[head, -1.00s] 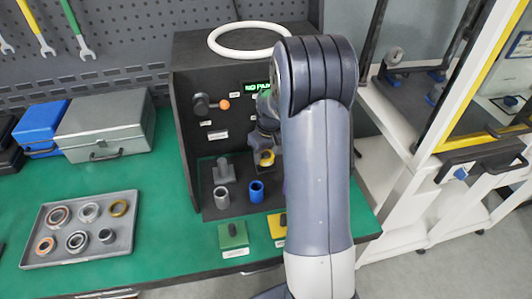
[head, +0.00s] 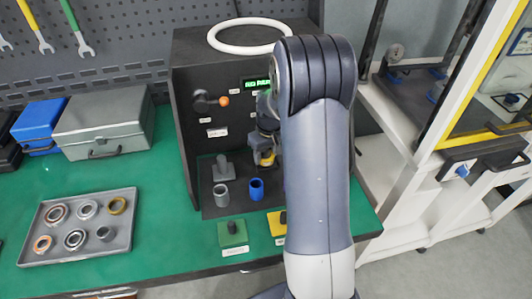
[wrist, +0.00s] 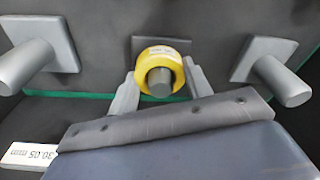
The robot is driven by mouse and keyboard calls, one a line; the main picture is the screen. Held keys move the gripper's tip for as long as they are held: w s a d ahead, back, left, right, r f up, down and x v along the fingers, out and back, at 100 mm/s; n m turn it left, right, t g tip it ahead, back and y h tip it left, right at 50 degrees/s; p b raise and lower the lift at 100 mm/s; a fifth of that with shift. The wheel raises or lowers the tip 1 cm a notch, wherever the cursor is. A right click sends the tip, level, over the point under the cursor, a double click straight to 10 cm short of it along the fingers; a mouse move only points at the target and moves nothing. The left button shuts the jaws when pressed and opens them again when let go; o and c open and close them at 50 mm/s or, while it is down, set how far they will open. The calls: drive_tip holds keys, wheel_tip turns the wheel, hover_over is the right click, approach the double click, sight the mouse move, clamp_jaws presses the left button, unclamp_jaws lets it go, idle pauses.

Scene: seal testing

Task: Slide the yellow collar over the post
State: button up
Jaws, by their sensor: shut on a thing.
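The yellow collar (wrist: 158,56) is between the two fingers of my gripper (wrist: 161,92), which is shut on it. In the wrist view, the round grey end of the middle post (wrist: 160,83) shows through the collar's hole. The collar appears to be around this post, in front of its square base plate (wrist: 146,43); how far along it sits is hard to tell. In the head view, only a small part of the yellow collar (head: 266,160) shows beside my arm, and the post is hidden.
Two other grey posts stand at the left (wrist: 27,65) and right (wrist: 278,80) in the wrist view. A grey cylinder (head: 221,194) and a blue cylinder (head: 256,190) stand below in the head view. A tray of rings (head: 123,247) lies at left.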

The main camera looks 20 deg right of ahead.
drive_tip(key=shift+f, duration=0.2)
idle(0.6)
drive_tip(key=o, duration=1.4)
drive_tip(key=shift+c, duration=0.2)
drive_tip(key=shift+r, duration=0.1)
wheel_tip(320, 180, up, 9)
drive_tip(key=p, duration=0.5)
drive_tip(key=shift+p, duration=0.4)
